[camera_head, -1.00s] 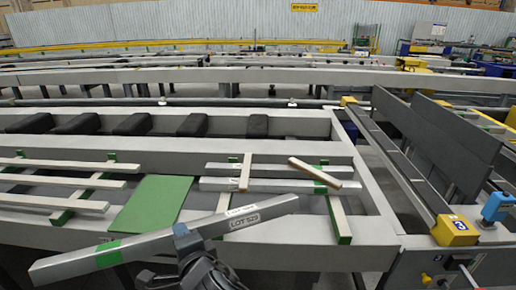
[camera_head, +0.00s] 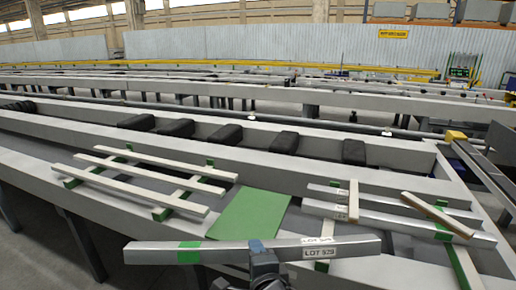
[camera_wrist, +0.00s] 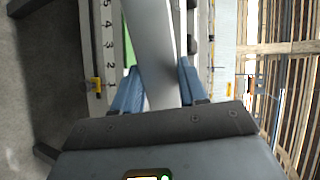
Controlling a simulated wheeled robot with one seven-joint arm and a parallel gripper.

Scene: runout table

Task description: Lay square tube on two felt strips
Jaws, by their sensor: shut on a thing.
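A long grey square tube (camera_head: 150,254) with a green band and white "LOT 529" labels is held crosswise in front of the table. My gripper (camera_head: 256,246) is shut on it near its middle. The wrist view shows the tube (camera_wrist: 150,45) between my two blue fingers (camera_wrist: 160,75). Green-ended strips (camera_head: 183,190) carry several pale bars at left. At right, another strip's lower end shows green (camera_head: 322,265), below two grey tubes (camera_head: 385,219); a further strip (camera_head: 463,265) lies to its right. The held tube partly hides the near table edge.
A flat green mat (camera_head: 250,213) lies between the two groups. Two short wooden battens, one upright in the picture (camera_head: 353,200) and one slanted (camera_head: 436,214), lie across the right tubes. Black blocks (camera_head: 228,136) line the channel behind. Bare floor (camera_head: 25,250) lies at left.

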